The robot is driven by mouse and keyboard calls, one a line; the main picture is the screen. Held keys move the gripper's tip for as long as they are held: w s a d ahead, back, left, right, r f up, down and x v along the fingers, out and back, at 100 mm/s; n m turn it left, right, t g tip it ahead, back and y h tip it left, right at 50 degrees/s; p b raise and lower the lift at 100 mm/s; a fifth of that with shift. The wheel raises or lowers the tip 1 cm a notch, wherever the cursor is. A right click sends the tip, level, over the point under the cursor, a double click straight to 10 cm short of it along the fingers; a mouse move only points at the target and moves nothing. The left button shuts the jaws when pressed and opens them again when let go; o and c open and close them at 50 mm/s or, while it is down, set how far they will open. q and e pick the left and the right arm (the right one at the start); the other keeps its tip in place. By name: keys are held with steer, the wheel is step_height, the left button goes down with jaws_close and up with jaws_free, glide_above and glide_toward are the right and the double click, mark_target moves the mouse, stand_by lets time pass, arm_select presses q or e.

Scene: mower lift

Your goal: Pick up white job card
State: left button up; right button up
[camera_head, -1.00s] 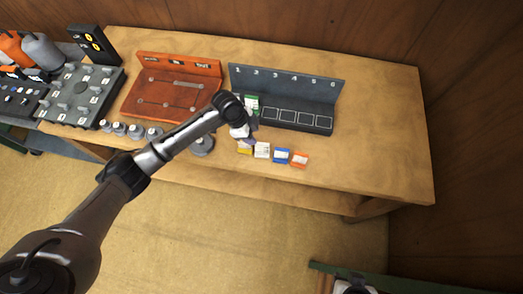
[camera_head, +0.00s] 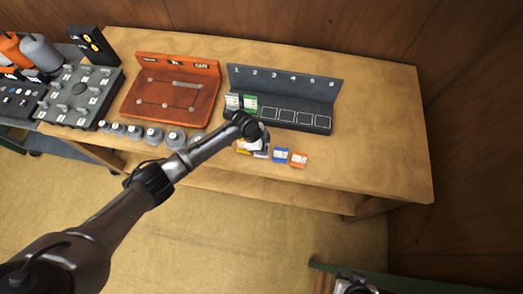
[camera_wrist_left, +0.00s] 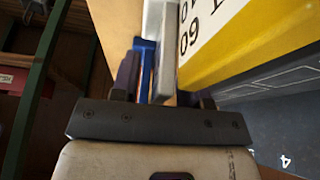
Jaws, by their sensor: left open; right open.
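The white job card (camera_wrist_left: 164,60) shows edge-on in the left wrist view, between the fingers of my left gripper (camera_wrist_left: 160,88). The fingers are open, and I cannot tell whether they touch the card. In the head view my left gripper (camera_head: 260,147) is over the row of cards at the bench's front and hides most of the white card. The yellow card (camera_head: 243,148) is just left of it; it looms large in the left wrist view (camera_wrist_left: 250,35). My right gripper (camera_head: 352,286) is only partly visible at the bottom edge.
Blue (camera_head: 281,156) and orange (camera_head: 299,159) cards lie to the right. The dark numbered rack (camera_head: 300,90) behind holds a white-grey card (camera_head: 232,101) and a green card (camera_head: 250,104). A red board (camera_head: 172,95) and several grey knobs stand left. The bench's right side is clear.

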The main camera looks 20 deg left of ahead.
arm_select(q)
steer(key=shift+d+f, duration=0.1)
steer(key=shift+f, duration=0.05)
steer(key=shift+c, duration=0.3)
jaws_close()
